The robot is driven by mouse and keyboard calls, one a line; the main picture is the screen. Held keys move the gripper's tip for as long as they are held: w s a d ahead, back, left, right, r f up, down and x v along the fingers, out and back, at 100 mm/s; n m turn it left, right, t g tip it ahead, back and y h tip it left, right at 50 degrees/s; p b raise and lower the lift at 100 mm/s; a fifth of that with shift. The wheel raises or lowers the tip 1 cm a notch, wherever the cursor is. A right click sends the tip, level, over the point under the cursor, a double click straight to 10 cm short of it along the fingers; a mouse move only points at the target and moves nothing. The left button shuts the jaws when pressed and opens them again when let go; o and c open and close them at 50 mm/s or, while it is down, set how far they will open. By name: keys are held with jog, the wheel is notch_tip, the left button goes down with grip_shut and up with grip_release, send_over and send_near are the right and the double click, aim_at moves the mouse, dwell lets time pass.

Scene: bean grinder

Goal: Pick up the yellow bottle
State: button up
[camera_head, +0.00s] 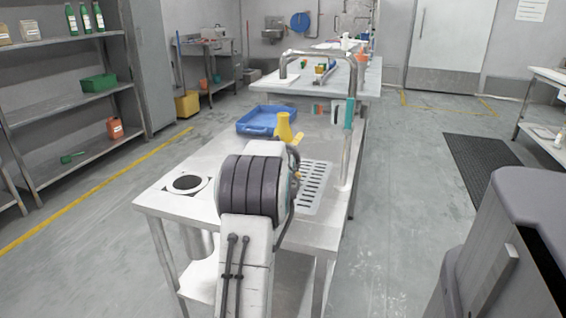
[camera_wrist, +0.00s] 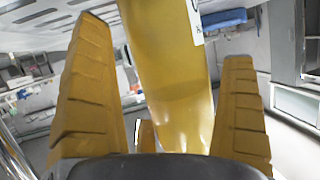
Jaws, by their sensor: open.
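The yellow bottle (camera_head: 284,128) stands on the metal work table (camera_head: 160,200), just beyond my arm in the head view, its lower part hidden. In the wrist view the yellow bottle (camera_wrist: 172,75) fills the space between my two ridged yellow fingers, with a white label at its upper right edge. My gripper (camera_wrist: 164,42) is open around it, one finger on each side. Gaps show between each finger and the bottle. In the head view my gripper is mostly hidden behind my dark wrist joint.
A blue tray (camera_head: 266,121) lies behind the bottle. A slotted metal drain plate (camera_head: 312,185) is to the right, with a tall bent faucet (camera_head: 349,110) beside it. A round black-centred fixture (camera_head: 187,183) is on the left tabletop. Shelving (camera_head: 75,100) stands at far left.

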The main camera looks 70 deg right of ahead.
jog(key=shift+c, duration=0.3)
jog(key=c, duration=1.1)
jog(key=shift+c, duration=0.2)
jog(key=shift+r, duration=0.1)
